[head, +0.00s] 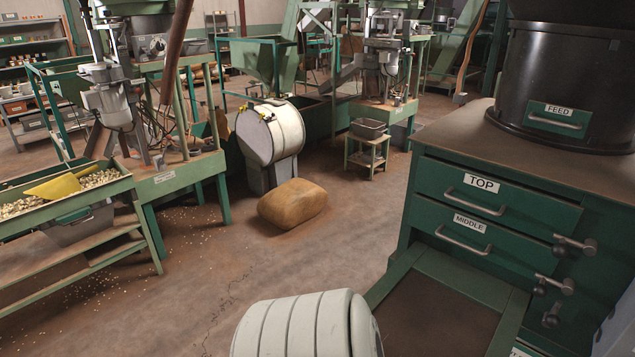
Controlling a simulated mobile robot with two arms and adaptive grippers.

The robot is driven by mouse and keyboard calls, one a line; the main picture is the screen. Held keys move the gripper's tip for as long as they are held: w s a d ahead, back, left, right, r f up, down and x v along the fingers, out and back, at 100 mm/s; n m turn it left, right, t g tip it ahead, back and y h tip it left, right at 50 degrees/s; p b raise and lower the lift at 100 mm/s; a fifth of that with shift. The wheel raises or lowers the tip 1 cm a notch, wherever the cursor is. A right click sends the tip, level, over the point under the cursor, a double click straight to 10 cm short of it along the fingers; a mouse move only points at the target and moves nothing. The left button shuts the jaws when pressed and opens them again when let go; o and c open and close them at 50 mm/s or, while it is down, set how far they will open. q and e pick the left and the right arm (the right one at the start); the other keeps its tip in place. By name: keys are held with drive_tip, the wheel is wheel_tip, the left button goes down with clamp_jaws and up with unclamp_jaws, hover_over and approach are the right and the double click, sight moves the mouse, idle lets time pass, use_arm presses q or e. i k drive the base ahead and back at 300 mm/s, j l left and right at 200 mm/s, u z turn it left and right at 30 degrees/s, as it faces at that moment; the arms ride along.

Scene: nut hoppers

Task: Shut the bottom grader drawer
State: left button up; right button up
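The grader cabinet (597,230) is green and stands at the right of the head view. Its top drawer (535,208), labelled TOP, and middle drawer (505,243), labelled MIDDLE, appear shut, each with a metal bar handle. Below them the bottom drawer (512,322) stands pulled out toward the lower edge of the view. Its green rim and flat brown inside show; its front and handle are out of frame. Neither of my grippers is in view. A white ribbed part, which seems to be mine, shows at the bottom centre, left of the drawer.
A black feed bin (558,85) stands on the cabinet. Knobs and short bars (575,243) stick out at its right. A brown sack (292,204) and a white drum (270,132) stand left. A nut trough (65,205) is far left.

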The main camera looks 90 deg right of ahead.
sight(441, 299)
drive_tip(key=z, duration=1.7)
drive_tip(key=k+l, duration=0.05)
